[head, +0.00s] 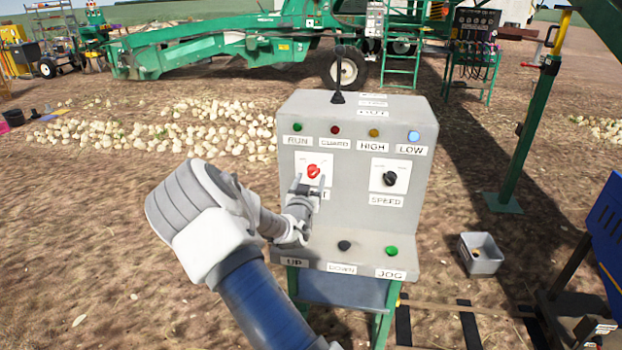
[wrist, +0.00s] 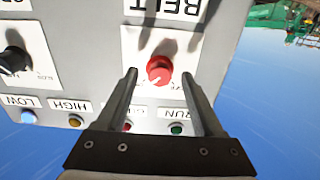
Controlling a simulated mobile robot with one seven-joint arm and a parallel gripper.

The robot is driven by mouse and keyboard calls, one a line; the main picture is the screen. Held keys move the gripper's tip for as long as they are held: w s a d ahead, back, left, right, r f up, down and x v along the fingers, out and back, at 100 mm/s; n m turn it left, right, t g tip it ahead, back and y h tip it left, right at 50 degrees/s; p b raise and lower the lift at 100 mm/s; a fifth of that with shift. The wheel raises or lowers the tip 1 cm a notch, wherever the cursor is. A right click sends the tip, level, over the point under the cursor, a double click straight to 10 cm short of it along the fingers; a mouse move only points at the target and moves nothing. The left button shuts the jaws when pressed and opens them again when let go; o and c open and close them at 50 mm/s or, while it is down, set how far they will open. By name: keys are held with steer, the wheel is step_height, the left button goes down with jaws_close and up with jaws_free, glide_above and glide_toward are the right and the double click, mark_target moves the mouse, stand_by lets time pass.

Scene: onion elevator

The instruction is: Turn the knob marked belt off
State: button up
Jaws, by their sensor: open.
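The red knob (head: 313,171) sits on a white plate on the left of the grey control box's front panel (head: 345,215). In the wrist view the red knob (wrist: 159,70) shows upside down, with the label BELT (wrist: 165,7) beside its plate. In the head view my gripper mostly covers that label. My gripper (head: 309,184) is at the knob, and in the wrist view its two fingers (wrist: 160,75) are open, one on each side of the knob. Gaps show between the fingers and the knob. How far the fingertips are from the panel is hard to tell.
A black knob (head: 389,179) marked SPEED is to the right. Coloured lamps (head: 373,133) line the top, and black and green buttons (head: 392,251) sit on the lower ledge. A lever (head: 338,75) stands on top. A grey bin (head: 480,254) is on the ground at right.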

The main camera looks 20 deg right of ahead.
steer(key=shift+w+d, duration=0.35)
steer(key=shift+w, duration=0.15)
jaws_close()
